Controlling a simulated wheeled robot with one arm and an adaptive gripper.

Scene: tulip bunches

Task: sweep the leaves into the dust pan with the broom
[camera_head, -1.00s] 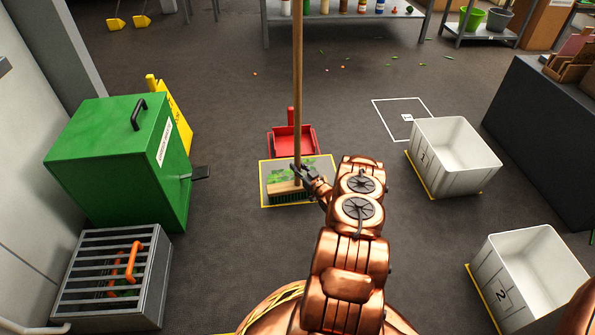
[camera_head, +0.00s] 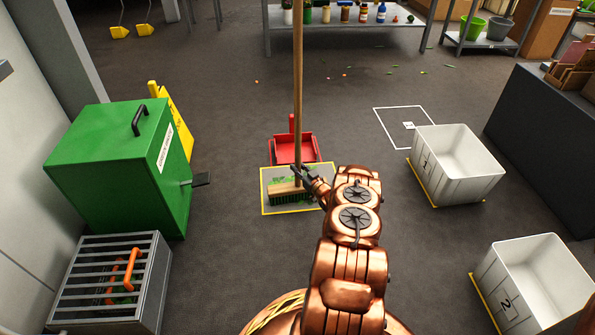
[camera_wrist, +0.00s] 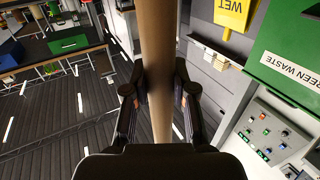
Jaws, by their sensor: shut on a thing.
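My gripper (camera_head: 299,174) is shut on the wooden handle of the broom (camera_head: 298,80), low down near its head. In the wrist view the handle (camera_wrist: 158,70) runs between the two fingers of my gripper (camera_wrist: 159,92). The broom head (camera_head: 288,190) with dark green bristles stands upright on a pale, yellow-edged floor patch (camera_head: 267,208). Green leaves (camera_head: 284,179) show on the patch just behind the head, between it and the pan. The red dust pan (camera_head: 293,149) lies right behind the patch. My arm hides part of the patch's right side.
A green bin (camera_head: 110,170) with a pedal, a yellow sign (camera_head: 178,125) and a grey slatted crate (camera_head: 150,285) stand at left. White bins (camera_head: 450,165) and (camera_head: 535,280) stand at right. Small scraps lie on the floor before the back shelf (camera_head: 350,30).

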